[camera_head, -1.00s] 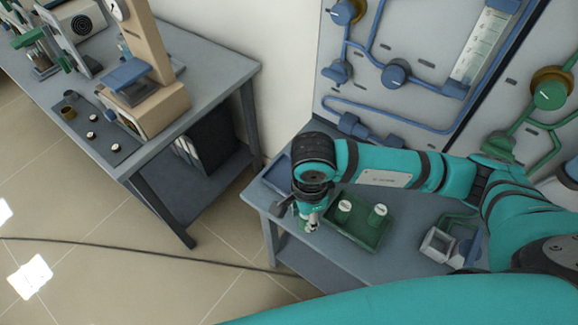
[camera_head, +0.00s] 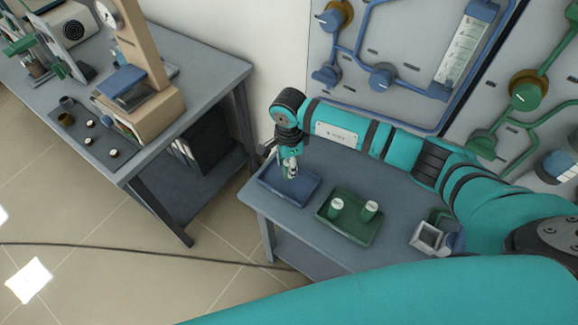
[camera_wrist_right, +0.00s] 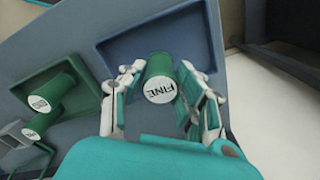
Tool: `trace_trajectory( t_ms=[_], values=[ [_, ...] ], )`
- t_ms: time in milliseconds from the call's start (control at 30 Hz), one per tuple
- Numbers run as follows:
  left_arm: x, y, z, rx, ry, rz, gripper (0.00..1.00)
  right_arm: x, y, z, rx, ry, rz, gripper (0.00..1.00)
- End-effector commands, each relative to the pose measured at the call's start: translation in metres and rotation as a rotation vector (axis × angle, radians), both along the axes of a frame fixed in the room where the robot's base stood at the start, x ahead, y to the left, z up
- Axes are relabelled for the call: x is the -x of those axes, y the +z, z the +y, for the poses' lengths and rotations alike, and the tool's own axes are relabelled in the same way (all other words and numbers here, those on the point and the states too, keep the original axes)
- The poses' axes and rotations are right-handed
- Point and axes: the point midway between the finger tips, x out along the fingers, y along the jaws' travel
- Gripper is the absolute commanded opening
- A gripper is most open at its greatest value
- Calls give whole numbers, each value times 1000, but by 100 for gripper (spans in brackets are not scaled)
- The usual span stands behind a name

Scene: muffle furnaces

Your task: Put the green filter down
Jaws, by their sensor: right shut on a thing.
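My right gripper (camera_head: 289,172) is above the blue tray (camera_head: 308,190) on the small grey table. In the right wrist view its fingers (camera_wrist_right: 162,76) are shut on a green filter (camera_wrist_right: 158,92) with a white cap marked "FINE". The filter is between the fingertips, with the blue tray (camera_wrist_right: 112,47) behind it. I cannot tell whether its base touches the tray. In the head view the gripper mostly hides this filter. My left gripper is not in view.
A green tray (camera_head: 354,232) with two white-capped green filters (camera_head: 336,205) stands right of the blue tray. A grey open box (camera_head: 428,238) is farther right. A wall panel with blue and green pipes rises behind. Another bench stands at left.

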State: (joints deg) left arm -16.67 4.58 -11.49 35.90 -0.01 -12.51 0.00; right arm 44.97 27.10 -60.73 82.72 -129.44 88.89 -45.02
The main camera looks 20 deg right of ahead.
Motion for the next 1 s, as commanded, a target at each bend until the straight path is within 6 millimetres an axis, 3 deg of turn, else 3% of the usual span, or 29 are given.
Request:
trace_trajectory(
  t_ms=[167, 533, 567, 700, 733, 1000],
  values=[
    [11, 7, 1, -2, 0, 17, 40, 1, -20, 0, 0, -1, 2, 0],
    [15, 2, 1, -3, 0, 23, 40, 1, -26, 0, 1, 0, 0, 0],
    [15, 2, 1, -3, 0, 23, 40, 1, -26, 0, 1, 0, 0, 33],
    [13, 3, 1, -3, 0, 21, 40, 1, -24, 0, 1, 0, 1, 51],
    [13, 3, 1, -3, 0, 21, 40, 1, -24, 0, 1, 0, 1, 55],
    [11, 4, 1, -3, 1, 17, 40, 1, -23, 0, 1, 0, 1, 55]
  ],
)
